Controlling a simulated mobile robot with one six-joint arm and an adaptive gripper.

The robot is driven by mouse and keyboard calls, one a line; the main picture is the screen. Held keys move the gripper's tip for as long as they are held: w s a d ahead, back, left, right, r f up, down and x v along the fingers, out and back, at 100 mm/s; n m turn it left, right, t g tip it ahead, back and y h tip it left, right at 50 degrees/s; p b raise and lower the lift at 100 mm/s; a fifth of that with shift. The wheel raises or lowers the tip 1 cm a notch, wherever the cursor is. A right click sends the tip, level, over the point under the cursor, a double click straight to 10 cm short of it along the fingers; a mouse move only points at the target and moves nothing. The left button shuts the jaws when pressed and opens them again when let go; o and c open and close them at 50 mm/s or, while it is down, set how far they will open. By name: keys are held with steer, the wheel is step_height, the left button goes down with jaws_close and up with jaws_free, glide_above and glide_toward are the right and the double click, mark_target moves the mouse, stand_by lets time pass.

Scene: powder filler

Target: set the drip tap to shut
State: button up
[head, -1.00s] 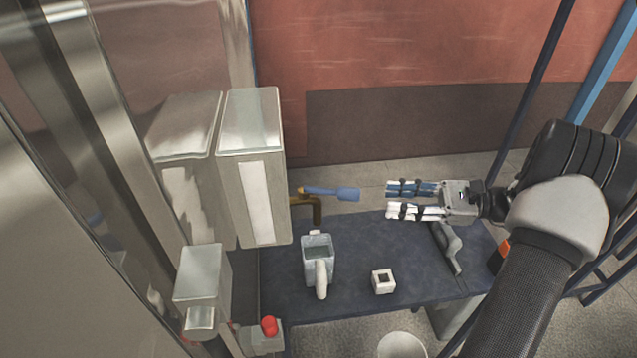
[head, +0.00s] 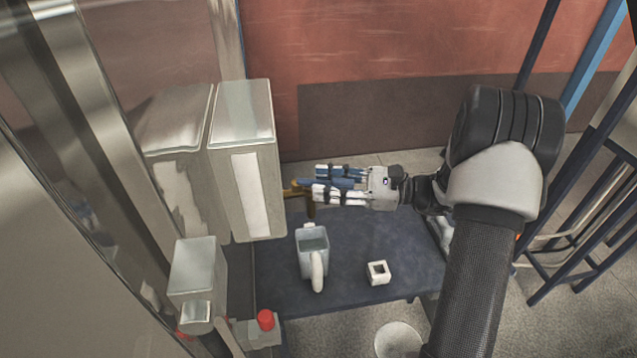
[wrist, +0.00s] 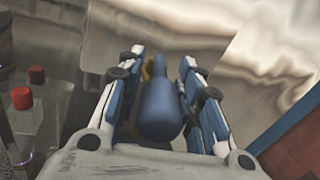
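The drip tap (head: 310,206) is a brass pipe with a blue lever handle, beside the grey box on the left and above the table's back edge. In the head view my gripper (head: 317,184) has its fingers around the lever, which is partly hidden between them. In the wrist view the blue lever (wrist: 162,106) lies between the two fingers (wrist: 162,65), with a gap visible on each side. The gripper is open. A bit of brass shows behind the lever in the wrist view.
A clear jug (head: 313,250) with a pale handle stands on the dark blue table (head: 345,285) below the tap. A grey box (head: 247,160) is close left of the tap. A red button (head: 266,320) is at lower left.

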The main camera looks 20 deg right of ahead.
steer(key=shift+x, duration=1.05)
jaws_close()
